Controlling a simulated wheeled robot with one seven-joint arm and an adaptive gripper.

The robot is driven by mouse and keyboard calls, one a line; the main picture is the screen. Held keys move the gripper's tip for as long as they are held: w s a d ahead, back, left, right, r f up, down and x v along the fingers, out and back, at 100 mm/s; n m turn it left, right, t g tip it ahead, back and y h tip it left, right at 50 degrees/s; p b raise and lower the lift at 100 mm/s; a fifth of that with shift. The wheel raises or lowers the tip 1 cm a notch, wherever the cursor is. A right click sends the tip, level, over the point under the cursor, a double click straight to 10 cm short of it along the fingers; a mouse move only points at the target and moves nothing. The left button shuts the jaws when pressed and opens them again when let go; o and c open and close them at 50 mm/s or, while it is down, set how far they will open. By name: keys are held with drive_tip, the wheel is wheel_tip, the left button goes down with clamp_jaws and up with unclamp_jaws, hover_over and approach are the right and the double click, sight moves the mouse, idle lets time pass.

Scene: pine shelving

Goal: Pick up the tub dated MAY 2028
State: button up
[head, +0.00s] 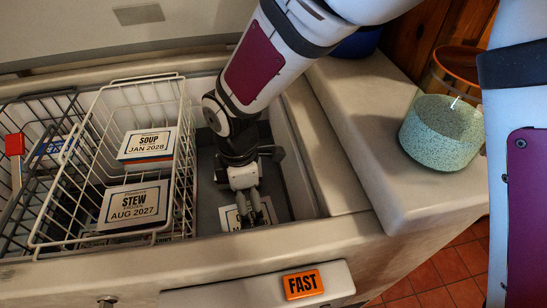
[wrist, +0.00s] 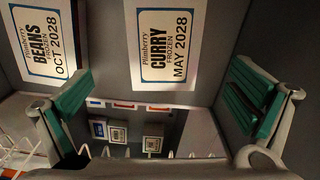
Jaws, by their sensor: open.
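The tub dated MAY 2028, labelled curry, shows in the wrist view (wrist: 168,42) at the top centre, between my finger lines. In the head view a white label (head: 230,218) lies low in the freezer well under my gripper, mostly hidden by the fingers; only an "M" at its date line shows. My gripper (head: 252,212) points down into the well. In the wrist view my gripper (wrist: 162,95) is open and empty, its green pads wide apart on either side. Whether the fingertips touch the tub cannot be told.
A beans tub dated OCT 2028 (wrist: 43,45) lies left of the curry tub. A white wire basket (head: 186,130) holds soup (head: 147,146) and stew (head: 134,206) tubs. A dark basket (head: 20,100) is further left. The freezer wall (head: 294,170) stands close right of my gripper.

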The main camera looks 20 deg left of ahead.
wheel_tip(320, 180, down, 4)
drive_tip(key=shift+f+b, duration=0.15)
drive_tip(key=shift+b, duration=0.35)
drive_tip(key=shift+s+d+f+b, duration=0.15)
drive_tip(key=shift+f+b, duration=0.45)
drive_tip(key=shift+f, duration=0.75)
drive_tip(key=shift+s+f+b, duration=0.1)
drive_tip(key=shift+f+b, duration=0.5)
drive_tip(key=shift+f, duration=0.7)
drive_tip(key=shift+c, duration=0.6)
drive_tip(key=shift+r, duration=0.1)
drive_tip(key=c, duration=1.5)
